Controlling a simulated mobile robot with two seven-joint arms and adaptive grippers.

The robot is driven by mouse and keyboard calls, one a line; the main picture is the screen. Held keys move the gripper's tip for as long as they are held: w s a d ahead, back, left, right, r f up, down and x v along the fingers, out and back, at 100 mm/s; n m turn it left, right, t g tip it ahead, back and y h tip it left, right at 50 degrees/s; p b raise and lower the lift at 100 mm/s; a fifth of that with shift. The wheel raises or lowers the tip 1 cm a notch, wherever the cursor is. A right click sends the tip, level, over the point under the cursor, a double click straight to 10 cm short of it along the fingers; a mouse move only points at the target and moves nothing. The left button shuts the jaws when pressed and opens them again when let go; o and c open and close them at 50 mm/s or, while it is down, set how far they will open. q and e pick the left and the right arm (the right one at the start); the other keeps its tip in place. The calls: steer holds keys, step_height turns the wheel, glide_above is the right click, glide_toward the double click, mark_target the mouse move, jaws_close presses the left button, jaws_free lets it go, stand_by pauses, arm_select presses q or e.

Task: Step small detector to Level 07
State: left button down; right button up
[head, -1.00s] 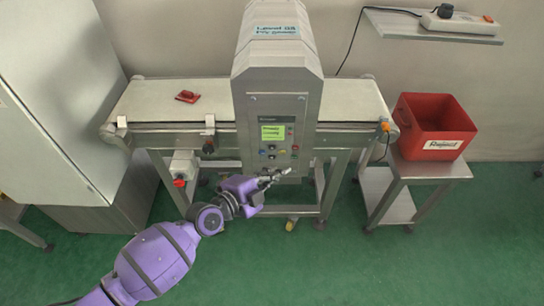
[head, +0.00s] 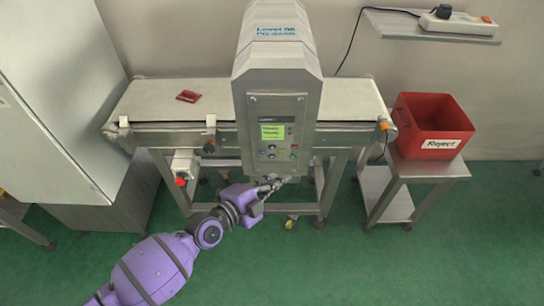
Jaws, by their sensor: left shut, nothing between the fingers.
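The metal detector (head: 277,92) is a grey housing that stands across the conveyor. Its control panel (head: 277,127) has a lit green screen (head: 272,132) with text too small to read, and several coloured buttons below it. A label on top (head: 277,32) begins with "Level", but its number is blurred. My left gripper (head: 275,183) is shut and empty, just below the panel's lower edge and apart from the buttons. My right gripper is out of view.
A small red item (head: 188,96) lies on the left part of the conveyor belt (head: 160,104). A red bin marked "Reject" (head: 436,122) stands on a steel stand at the right. A wall shelf (head: 420,27) holds a power strip. Green floor is open in front.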

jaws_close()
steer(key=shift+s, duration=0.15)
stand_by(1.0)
